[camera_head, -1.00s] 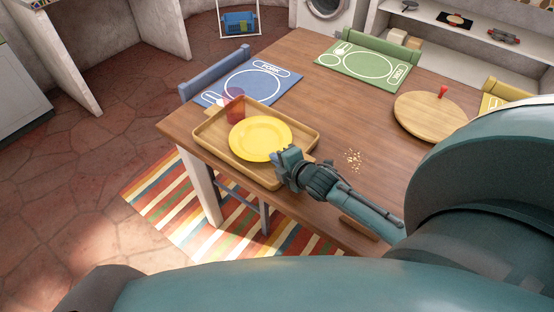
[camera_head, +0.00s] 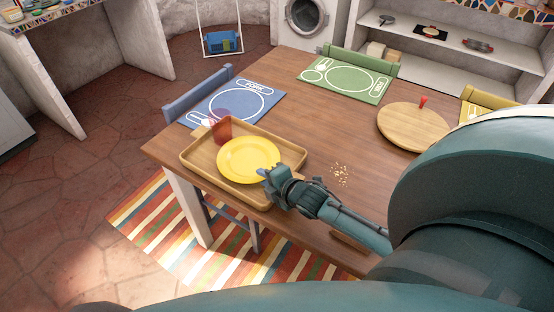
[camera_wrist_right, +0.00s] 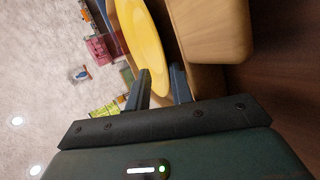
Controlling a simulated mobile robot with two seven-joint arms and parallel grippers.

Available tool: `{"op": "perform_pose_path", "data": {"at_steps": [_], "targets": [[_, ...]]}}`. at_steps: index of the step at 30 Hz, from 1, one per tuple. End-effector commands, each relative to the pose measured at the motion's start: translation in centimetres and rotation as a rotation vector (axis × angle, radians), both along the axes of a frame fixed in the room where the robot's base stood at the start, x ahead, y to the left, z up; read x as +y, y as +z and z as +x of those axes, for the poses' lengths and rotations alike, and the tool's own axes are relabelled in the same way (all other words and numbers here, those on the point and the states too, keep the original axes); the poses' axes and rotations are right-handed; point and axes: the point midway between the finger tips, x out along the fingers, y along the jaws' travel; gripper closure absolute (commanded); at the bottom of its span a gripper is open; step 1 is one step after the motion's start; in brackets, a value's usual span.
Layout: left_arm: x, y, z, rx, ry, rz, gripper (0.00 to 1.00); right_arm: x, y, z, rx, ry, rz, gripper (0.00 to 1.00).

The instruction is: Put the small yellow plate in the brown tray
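The small yellow plate (camera_head: 248,158) is over the inside of the brown tray (camera_head: 188,171), which sits at the table's near left corner. My right gripper (camera_head: 266,174) is at the plate's near right rim. In the right wrist view the plate (camera_wrist_right: 143,40) runs down between the two fingers (camera_wrist_right: 160,88), which close around its rim with little gap. The tray's wooden wall (camera_wrist_right: 215,30) shows to the right of the plate there. I cannot tell whether the plate touches the tray floor. My left gripper is not in view.
A reddish see-through cup (camera_head: 222,130) stands at the tray's back left corner. Crumbs (camera_head: 341,174) lie right of the tray. A blue placemat (camera_head: 240,101), a green placemat (camera_head: 345,76) and a round wooden board (camera_head: 412,127) are farther back. The table's middle is clear.

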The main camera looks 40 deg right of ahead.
Motion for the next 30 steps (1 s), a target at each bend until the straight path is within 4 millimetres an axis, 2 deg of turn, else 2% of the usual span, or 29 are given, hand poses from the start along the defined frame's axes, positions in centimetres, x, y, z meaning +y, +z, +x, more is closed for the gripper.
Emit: {"op": "perform_pose_path", "data": {"at_steps": [12, 20, 23, 30], "targets": [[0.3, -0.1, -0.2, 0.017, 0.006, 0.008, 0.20, -0.6, 3.7, -7.6, 0.003, 0.000, -0.001, 0.75], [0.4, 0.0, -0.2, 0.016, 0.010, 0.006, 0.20, -0.5, 4.7, -9.9, 0.005, -0.007, 0.016, 0.75], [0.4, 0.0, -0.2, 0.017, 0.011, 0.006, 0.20, 1.0, 3.9, -11.1, 0.038, -0.060, 0.156, 0.75], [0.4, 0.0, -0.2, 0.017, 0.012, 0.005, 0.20, 9.4, 0.4, -15.8, 0.231, -0.382, 0.880, 0.75]]}}
